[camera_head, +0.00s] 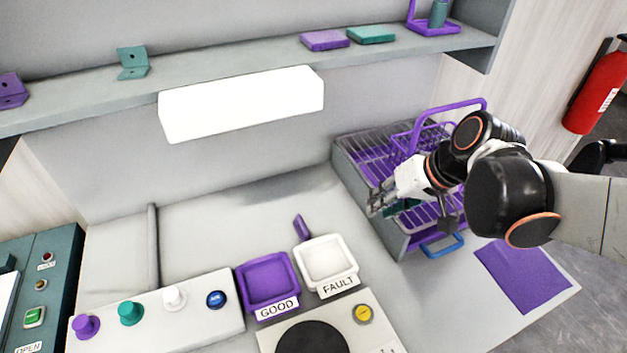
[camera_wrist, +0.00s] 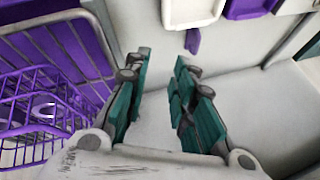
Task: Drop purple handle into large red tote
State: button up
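A small purple bar (camera_head: 302,228), which looks like a handle, is on the grey worktop just behind the white FAULT tray. It also shows in the wrist view as a purple piece (camera_wrist: 193,41), beyond my fingertips. My gripper (camera_head: 379,203) is over the left side of the grey rack at the right, to the right of the purple bar and apart from it. In the wrist view, my gripper's teal-padded fingers (camera_wrist: 163,62) are spread with nothing between them. No red tote shows in either view.
The grey rack (camera_head: 407,243) holds purple wire baskets, one with an arched handle (camera_head: 447,106). A purple GOOD tray (camera_head: 267,281) and white FAULT tray (camera_head: 326,262) sit in front. A shelf (camera_head: 230,62) and white box (camera_head: 242,104) overhang behind. The worktop's middle is clear.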

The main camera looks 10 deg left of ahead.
aim_at(302, 227)
jog(key=w+a+f+g+y+b, duration=0.1)
jog(key=a+f, duration=0.4)
jog(key=w+a+f+n+y+b, duration=0.1)
jog(key=w+a+f, duration=0.1)
jog(key=a+f, duration=0.2)
jog(key=w+a+f+n+g+y+b, duration=0.1)
jog(key=a+f, duration=0.4)
jog(key=a, duration=0.3)
jog(key=shift+w+f+g, duration=0.25)
jog(key=shift+f+g, duration=0.05)
jog(key=shift+f, duration=0.05)
jog(key=shift+d+r, duration=0.1)
grip_shut()
